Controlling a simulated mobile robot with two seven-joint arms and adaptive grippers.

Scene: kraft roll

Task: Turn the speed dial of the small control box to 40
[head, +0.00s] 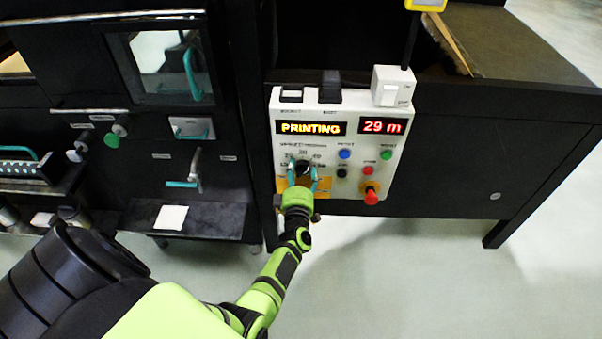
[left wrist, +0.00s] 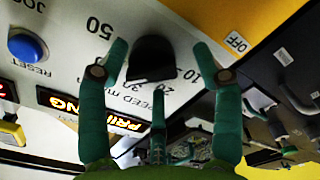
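The small control box (head: 335,140) is white and fixed to the front of a dark machine. Its display reads PRINTING and 29 m. The black speed dial (head: 302,167) is on its lower left; in the left wrist view the dial (left wrist: 151,58) appears upside down, with 50, 30, 20 and 10 readable around it. The 40 mark seems hidden by a finger, and I cannot tell where the dial points. My left gripper (head: 302,178) has its teal fingers apart on either side of the dial, with a gap at the right finger (left wrist: 203,62). My right gripper is not in view.
Beside the dial are a blue button (head: 344,154), other small buttons and a red mushroom knob (head: 371,196). A dark machine with handles and a shelf (head: 205,220) stands to the left. The floor (head: 420,270) below right is clear.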

